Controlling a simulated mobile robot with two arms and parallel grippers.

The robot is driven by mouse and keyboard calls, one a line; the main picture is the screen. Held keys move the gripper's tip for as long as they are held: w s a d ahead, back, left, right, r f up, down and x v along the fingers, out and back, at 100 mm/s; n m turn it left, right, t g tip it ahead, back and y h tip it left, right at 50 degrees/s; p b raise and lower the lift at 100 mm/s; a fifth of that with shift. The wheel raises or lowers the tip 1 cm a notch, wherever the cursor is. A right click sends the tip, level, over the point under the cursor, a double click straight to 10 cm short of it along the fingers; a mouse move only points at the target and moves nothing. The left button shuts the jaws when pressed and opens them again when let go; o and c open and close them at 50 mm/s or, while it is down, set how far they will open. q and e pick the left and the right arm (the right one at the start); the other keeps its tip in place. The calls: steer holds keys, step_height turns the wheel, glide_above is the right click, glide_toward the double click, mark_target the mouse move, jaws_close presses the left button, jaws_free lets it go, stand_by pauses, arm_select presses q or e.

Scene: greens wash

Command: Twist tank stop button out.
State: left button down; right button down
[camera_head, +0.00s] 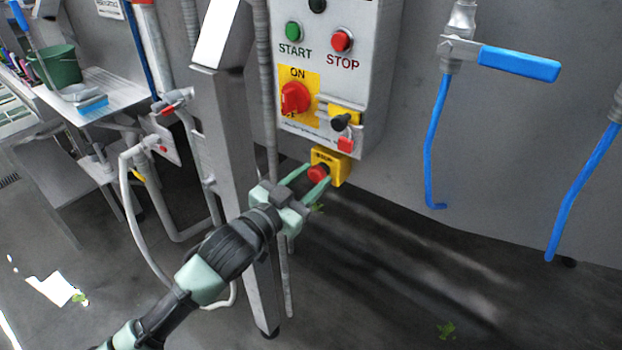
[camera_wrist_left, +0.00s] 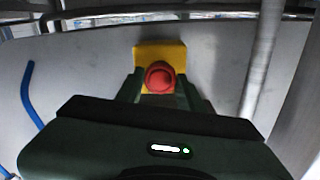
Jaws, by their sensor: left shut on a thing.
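The tank stop button (camera_head: 317,173) is a red mushroom head on a small yellow box (camera_head: 341,165) below the grey control panel. It also shows in the left wrist view as a red round head (camera_wrist_left: 159,76) in front of a yellow plate (camera_wrist_left: 171,52). My left gripper (camera_head: 309,180) reaches it from the lower left, with one finger on each side of the red head, shut on it. In the left wrist view the gripper's fingers (camera_wrist_left: 159,88) flank the button's lower sides. My right gripper is in neither view.
The control panel (camera_head: 372,75) above carries a green START button (camera_head: 293,31), a red STOP button (camera_head: 341,41) and a red ON switch (camera_head: 295,98). A steel post (camera_head: 230,130) stands left of my gripper. A blue-handled valve (camera_head: 518,63) is at the right.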

arm_select(q)
steer(key=shift+m, duration=0.4)
steer(key=m+p, duration=0.1)
steer(key=m, duration=0.1)
steer(key=shift+m, duration=0.4)
steer(key=shift+m+p, duration=0.8)
steer(key=shift+m, duration=1.3)
steer(key=c, duration=0.9)
jaws_free()
steer(key=shift+d, duration=0.1)
steer(key=b+v, duration=0.1)
steer(key=v, duration=0.7)
steer(key=shift+w+b, duration=0.1)
steer(key=shift+b, duration=0.25)
